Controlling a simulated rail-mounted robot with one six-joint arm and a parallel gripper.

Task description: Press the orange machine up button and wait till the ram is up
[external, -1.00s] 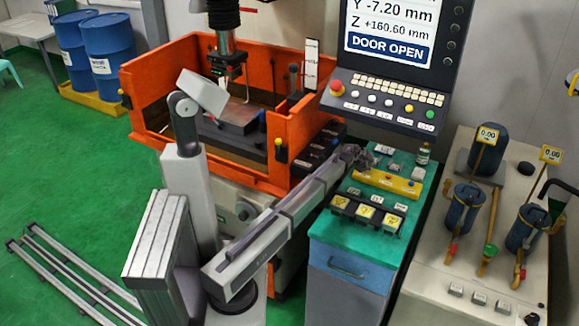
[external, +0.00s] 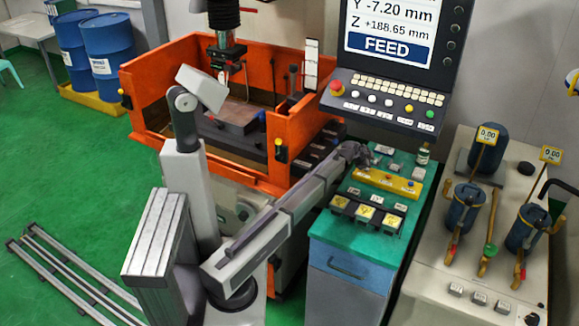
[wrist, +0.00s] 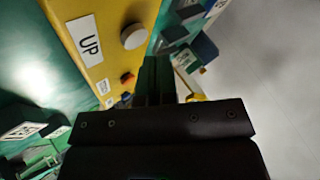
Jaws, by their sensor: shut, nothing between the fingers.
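The orange machine (external: 150,100) stands at the centre back. Its ram (external: 226,52) hangs above the work tank, clear of the dark block (external: 232,120) there. The screen (external: 390,30) reads Z +188.65 mm and FEED. A yellow button panel (external: 388,182) lies on the teal cabinet top. My gripper (external: 354,152) is at the panel's left end. In the wrist view, its shut, empty fingers (wrist: 155,78) are beside the white button; I cannot tell whether they touch it.
The control console (external: 385,105) with its key rows overhangs the cabinet's back. Yellow-labelled boxes (external: 365,213) stand at the cabinet's front. A small bottle (external: 422,156) stands at its back right. A pale bench (external: 480,225) with blue canisters is at the right.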

